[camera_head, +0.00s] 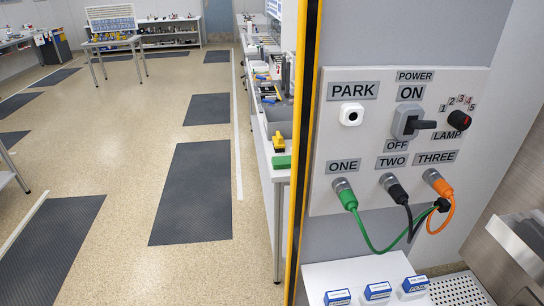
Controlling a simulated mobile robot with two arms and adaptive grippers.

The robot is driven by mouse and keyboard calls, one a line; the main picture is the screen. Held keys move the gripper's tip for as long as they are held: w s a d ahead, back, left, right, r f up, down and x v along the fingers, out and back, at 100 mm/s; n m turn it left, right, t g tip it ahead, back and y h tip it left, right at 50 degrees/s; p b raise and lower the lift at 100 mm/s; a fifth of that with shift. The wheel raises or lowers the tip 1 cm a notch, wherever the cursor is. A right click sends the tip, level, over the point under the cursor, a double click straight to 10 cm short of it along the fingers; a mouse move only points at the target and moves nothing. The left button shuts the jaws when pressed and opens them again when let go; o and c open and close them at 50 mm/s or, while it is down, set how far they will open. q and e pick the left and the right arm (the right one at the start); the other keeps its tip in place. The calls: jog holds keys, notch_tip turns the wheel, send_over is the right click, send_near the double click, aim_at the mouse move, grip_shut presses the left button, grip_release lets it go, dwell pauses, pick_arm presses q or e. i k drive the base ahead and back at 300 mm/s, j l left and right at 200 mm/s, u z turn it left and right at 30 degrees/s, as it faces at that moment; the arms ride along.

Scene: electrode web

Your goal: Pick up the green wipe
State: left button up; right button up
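A small green item (281,162) lies at the near end of the long workbench, partly cut off by the yellow-edged post. It may be the green wipe, but it is too small to tell if it is cloth. Neither of my grippers is in view.
A yellow item (278,141) stands behind the green one on the workbench (269,178). A yellow-edged post (300,150) stands beside a panel (325,195) with a switch, a knob and green, black and orange cables. Blue-and-white blocks (377,291) sit below. Floor at left is open.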

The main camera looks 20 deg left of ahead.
aim_at(280, 162)
jog(key=u, duration=0.7)
